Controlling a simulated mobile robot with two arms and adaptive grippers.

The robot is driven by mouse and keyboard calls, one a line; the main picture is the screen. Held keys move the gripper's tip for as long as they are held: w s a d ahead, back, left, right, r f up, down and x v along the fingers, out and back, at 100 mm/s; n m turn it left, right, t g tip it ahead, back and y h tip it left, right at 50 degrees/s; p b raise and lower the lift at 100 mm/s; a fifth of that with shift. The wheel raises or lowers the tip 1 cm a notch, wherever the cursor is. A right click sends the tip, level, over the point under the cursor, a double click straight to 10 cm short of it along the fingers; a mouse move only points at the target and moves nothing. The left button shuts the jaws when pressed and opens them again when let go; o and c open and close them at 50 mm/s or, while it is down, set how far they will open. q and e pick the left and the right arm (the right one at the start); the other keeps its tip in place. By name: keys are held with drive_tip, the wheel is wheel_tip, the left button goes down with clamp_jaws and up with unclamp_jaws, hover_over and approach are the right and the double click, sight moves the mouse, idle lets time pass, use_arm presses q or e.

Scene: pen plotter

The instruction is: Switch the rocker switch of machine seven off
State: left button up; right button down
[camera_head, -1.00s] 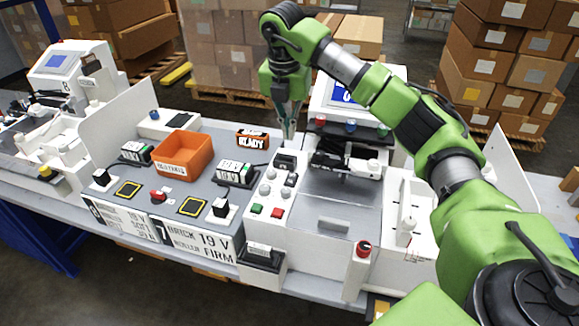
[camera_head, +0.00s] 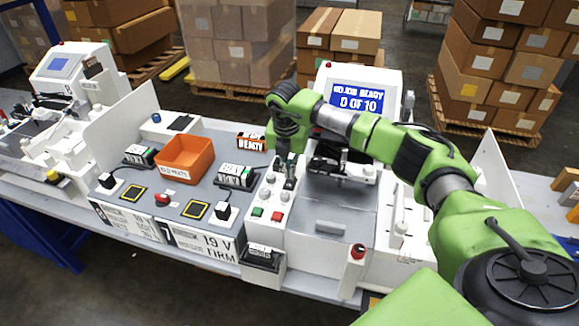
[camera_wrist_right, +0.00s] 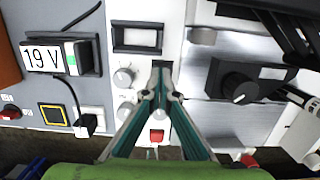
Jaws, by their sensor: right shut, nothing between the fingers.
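Machine seven is the white machine (camera_head: 330,215) right of the "7" label, with a blue screen (camera_head: 358,97) reading "NO JOB READY 0 OF 10". Its control panel carries grey knobs (camera_wrist_right: 124,77), a green button (camera_head: 257,212) and a red button (camera_head: 277,216). My right gripper (camera_wrist_right: 161,97) is shut and empty, fingertips at the panel right of the knobs. A dark part of what looks like the rocker switch (camera_wrist_right: 161,65) shows just beyond the tips; the fingers hide the rest. I cannot tell its position or whether the tips touch it. My left gripper is out of view.
Left of the panel stand a "19 V" block (camera_head: 236,177) and an orange bin (camera_head: 187,158). A black knob (camera_wrist_right: 240,88) and dark machine parts lie right of my fingers. A red-topped post (camera_head: 358,251) stands at the front. Boxes are stacked behind.

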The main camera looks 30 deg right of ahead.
drive_tip(key=shift+f, duration=0.4)
drive_tip(key=shift+w+d+f+b, duration=0.2)
drive_tip(key=shift+f+b, duration=0.35)
drive_tip(key=shift+b, duration=0.25)
drive_tip(key=shift+s+r, duration=0.1)
drive_tip(key=shift+r, duration=0.2)
drive_tip(key=shift+f, duration=0.1)
drive_tip(key=shift+s+a+p, duration=0.1)
drive_tip(key=shift+p, duration=0.2)
